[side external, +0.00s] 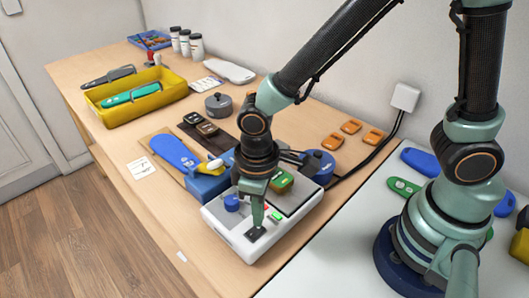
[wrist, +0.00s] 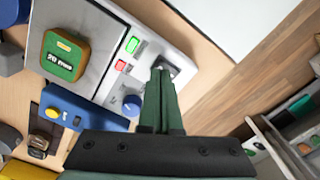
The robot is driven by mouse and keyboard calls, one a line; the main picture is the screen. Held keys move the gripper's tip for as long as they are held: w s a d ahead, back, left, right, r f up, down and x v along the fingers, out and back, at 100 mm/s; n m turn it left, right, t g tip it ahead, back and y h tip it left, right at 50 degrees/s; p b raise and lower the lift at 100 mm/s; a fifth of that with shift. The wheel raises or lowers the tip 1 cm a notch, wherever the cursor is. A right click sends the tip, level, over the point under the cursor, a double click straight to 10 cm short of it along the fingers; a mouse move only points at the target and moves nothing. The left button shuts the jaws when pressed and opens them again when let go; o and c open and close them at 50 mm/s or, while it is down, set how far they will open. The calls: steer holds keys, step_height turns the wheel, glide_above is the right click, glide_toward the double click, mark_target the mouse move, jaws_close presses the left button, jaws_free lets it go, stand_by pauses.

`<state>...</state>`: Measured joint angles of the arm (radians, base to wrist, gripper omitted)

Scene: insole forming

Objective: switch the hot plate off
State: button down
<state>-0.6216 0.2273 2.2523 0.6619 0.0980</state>
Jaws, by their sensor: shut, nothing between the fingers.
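The hot plate (side external: 221,218) is a white box with a dark heating surface, standing on the wooden bench; its white body also fills the upper left of the wrist view (wrist: 113,84). A black switch (side external: 255,233) sits at its front corner. It shows partly behind my fingertips in the wrist view (wrist: 173,69). A blue knob (side external: 231,203), a green-lit panel (side external: 276,216) and a red one are on the same face. My gripper (side external: 257,224) is shut and empty, pointing down with its fingertips at the switch. I cannot tell whether they touch it or which way it is set.
A green-topped block (side external: 281,180) sits on the heating surface. A blue block with a yellow part (side external: 208,184) stands close behind the hot plate. A yellow tray (side external: 135,103), a grey lidded pot (side external: 218,105) and orange pieces (side external: 332,141) lie farther back. Bench space in front is clear.

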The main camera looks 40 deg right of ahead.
steer(key=shift+f, duration=0.9)
stand_by(0.4)
steer(key=shift+r, duration=3.55)
steer(key=w+d+r+m+t, duration=0.1)
steer(key=d+r+m+t, duration=0.1)
steer(key=d+r, duration=0.4)
steer(key=w+d+r+m+t, duration=0.1)
steer(key=d+r+m+t, duration=0.2)
steer(key=d, duration=1)
step_height(320, 180, up, 4)
steer(key=shift+f+m+t, duration=0.25)
steer(key=shift+m+t, duration=0.05)
steer(key=shift+m, duration=0.2)
